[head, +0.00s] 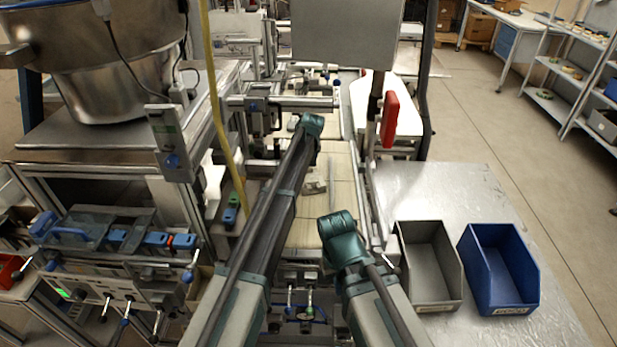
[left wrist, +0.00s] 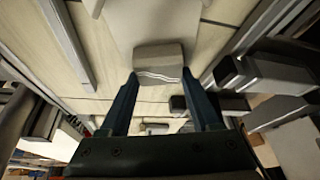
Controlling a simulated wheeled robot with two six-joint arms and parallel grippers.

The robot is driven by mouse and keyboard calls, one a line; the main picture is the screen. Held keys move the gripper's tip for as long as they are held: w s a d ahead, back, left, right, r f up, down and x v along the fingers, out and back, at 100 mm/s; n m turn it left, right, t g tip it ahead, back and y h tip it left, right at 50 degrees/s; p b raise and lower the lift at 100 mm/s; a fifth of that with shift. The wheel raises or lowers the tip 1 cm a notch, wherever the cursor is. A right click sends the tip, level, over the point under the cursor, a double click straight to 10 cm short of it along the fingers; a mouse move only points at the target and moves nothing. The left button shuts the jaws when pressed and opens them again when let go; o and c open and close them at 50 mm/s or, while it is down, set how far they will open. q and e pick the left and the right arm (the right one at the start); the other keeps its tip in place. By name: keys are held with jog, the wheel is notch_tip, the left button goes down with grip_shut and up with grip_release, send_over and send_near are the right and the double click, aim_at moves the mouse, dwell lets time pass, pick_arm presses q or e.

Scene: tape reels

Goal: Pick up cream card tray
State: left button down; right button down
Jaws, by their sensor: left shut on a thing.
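In the left wrist view, my left gripper (left wrist: 160,78) has its two blue fingers on either side of a pale block-like piece, which I take to be the cream card tray (left wrist: 158,58). The gripper is shut on it. A wider pale flat surface lies just beyond it, and I cannot tell whether the two touch. In the head view, my left arm reaches up over the pale work surface, and its fingers are hidden. My right arm ends in a teal part (head: 342,240) over the near end of that surface; its fingertips cannot be made out.
A grey bin (head: 456,283) and a blue bin (head: 531,278) stand on the metal table (head: 482,205) at the right. A small light grey piece (head: 315,187) lies between my arms. A yellow hose (head: 211,80) and a metal bowl machine (head: 110,60) are at the left.

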pick_arm(q)
notch_tip(320, 180, up, 8)
jog(key=p, duration=0.7)
jog(key=shift+f+p, duration=0.2)
jog(key=shift+p, duration=0.1)
jog(key=s+d, duration=0.2)
jog(key=s, duration=0.3)
jog(key=s+d, duration=0.2)
jog(key=s, duration=0.4)
jog(key=s+d, duration=0.2)
jog(key=s, duration=0.4)
jog(key=shift+f+b, duration=0.3)
jog(key=shift+f, duration=0.15)
